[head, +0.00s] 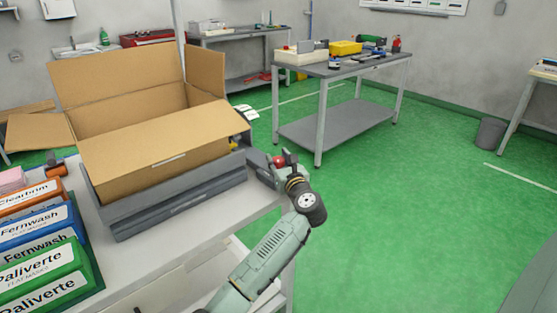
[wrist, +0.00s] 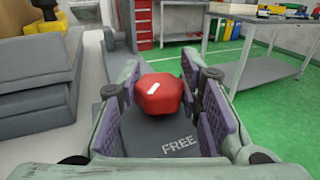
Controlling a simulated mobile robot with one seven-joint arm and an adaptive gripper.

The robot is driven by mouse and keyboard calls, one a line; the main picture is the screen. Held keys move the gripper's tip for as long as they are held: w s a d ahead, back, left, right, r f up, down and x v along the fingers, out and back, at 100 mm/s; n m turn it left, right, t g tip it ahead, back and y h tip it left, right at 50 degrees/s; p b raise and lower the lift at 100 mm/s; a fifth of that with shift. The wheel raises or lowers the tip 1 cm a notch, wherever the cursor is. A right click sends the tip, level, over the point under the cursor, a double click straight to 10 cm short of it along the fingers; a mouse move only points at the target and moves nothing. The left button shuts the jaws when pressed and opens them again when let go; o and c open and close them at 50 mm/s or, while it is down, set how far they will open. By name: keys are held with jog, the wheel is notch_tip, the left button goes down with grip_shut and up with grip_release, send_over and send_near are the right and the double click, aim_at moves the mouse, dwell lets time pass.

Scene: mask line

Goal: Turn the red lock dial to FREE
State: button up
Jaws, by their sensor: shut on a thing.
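The red lock dial (wrist: 163,97) is a rounded knob with a short white mark on its upper left face. It sits on a dark grey plate (wrist: 140,138) that bears the word FREE in front of the dial, to its lower right. The white mark does not lie on the side facing that word. My gripper (wrist: 160,88) has its purple pads on either side of the dial and is shut on it. In the head view my gripper (head: 285,168) is at the right end of the bench, and a red bit of the dial (head: 279,161) shows there.
A large open cardboard box (head: 155,155) stands on a grey base (head: 180,203) left of my gripper. Coloured mask boxes (head: 45,270) stand at the front left. A grey worktable (head: 340,69) with tools stands behind. Green floor is clear to the right.

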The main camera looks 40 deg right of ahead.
jog(key=n+y, duration=0.2)
jog(key=y, duration=0.1)
jog(key=n+y+p, duration=0.1)
jog(key=n+y, duration=0.1)
jog(key=y, duration=0.2)
jog(key=shift+d+n+t, duration=0.15)
jog(key=shift+n+t, duration=0.15)
jog(key=shift+t, duration=0.1)
jog(key=n+y+b, duration=0.1)
jog(key=n+y, duration=0.1)
jog(key=y, duration=0.1)
jog(key=shift+f+g+y, duration=0.1)
jog(key=shift+g+y, duration=0.3)
jog(key=shift+n+g+y+b, duration=0.4)
jog(key=shift+n+y+b, duration=0.6)
jog(key=shift+y, duration=0.2)
jog(key=shift+a+n+g+y, duration=0.25)
jog(key=shift+n+g+y, duration=0.05)
jog(key=shift+y, duration=0.1)
jog(key=o, duration=1.1)
jog(key=shift+d, duration=0.1)
jog(key=v, duration=1.2)
